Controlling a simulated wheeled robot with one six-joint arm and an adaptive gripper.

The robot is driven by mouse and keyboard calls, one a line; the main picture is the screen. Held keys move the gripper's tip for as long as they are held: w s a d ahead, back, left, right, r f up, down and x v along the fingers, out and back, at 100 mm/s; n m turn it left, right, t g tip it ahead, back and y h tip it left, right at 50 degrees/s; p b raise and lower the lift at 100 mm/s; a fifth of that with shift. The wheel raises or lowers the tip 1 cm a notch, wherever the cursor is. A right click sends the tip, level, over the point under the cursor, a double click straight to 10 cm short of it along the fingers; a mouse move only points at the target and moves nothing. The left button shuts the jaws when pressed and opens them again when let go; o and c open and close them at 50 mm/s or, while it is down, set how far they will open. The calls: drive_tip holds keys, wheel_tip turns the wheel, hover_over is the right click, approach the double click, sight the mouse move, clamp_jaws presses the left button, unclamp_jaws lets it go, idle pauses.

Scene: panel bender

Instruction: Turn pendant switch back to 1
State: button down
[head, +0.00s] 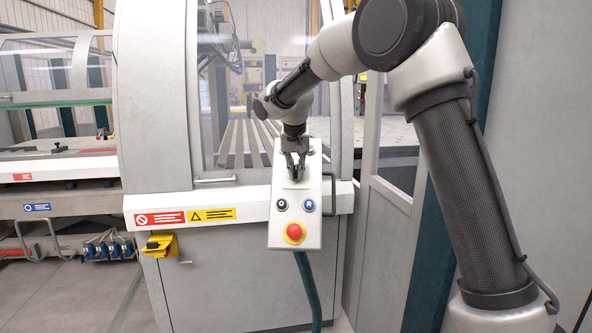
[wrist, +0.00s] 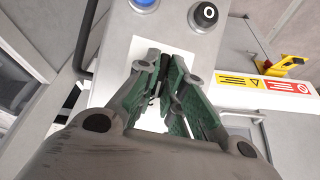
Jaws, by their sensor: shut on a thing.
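The pendant (head: 310,228) is a pale grey box in the middle of the head view, with a black button, a blue button and a red emergency stop on a yellow ring in its lower half. My gripper (head: 294,172) is at the pendant's upper part, above the buttons. In the wrist view my gripper (wrist: 165,88) has its green-padded fingers closed on a small dark switch (wrist: 166,78) on the pendant face (wrist: 178,32). The fingers hide most of the switch, and I cannot read its position or markings.
The black button (head: 282,205), blue button (head: 308,205) and emergency stop (head: 294,233) sit below my gripper. A dark cable (head: 307,290) hangs from the pendant. The machine's front (head: 225,275) stands behind, with a yellow foot-switch-like box (head: 160,245) at left.

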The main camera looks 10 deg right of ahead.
drive_tip(key=shift+f, duration=0.1)
drive_tip(key=n+h, duration=0.1)
drive_tip(key=n, duration=0.1)
drive_tip(key=n+h, duration=0.1)
drive_tip(key=n, duration=0.1)
drive_tip(key=shift+a+f+h, duration=0.1)
drive_tip(key=shift+a+h, duration=0.15)
drive_tip(key=shift+h, duration=0.05)
drive_tip(key=shift+n+h, duration=0.8)
drive_tip(key=shift+n, duration=0.6)
drive_tip(key=shift+f, duration=0.1)
drive_tip(key=c, duration=1.5)
unclamp_jaws()
drive_tip(key=shift+a, duration=0.1)
